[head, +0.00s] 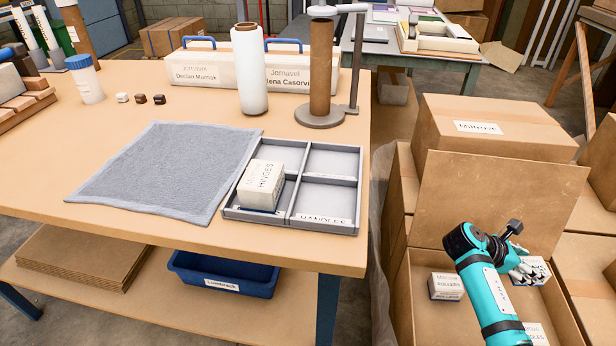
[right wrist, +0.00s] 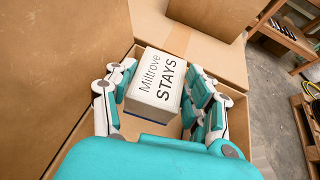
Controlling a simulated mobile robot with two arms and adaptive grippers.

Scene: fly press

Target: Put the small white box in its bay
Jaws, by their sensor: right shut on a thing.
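My right gripper (head: 522,264) is inside the open cardboard carton (head: 548,302) at the right. It is shut on a small white box (right wrist: 158,82) marked "Miltrove STAYS", with one finger on each side of it. In the head view the box (head: 538,268) is partly hidden by my fingers and wrist. The grey divided tray (head: 328,228) lies on the table near its front right corner. Another white box (head: 262,184), marked "HINGES", sits in its front left bay. The front right bay is labelled "HANDLES" and is empty; the back right bay is empty too. My left gripper is not in view.
A white box (head: 446,287) marked "ROLLERS" and another white box (head: 534,334) also stand in the carton. The raised carton flap (head: 500,205) rises behind my gripper. A grey mat (head: 165,168) lies left of the tray. A wrapped roll (head: 249,70) and a brown roll on a stand (head: 320,70) stand behind.

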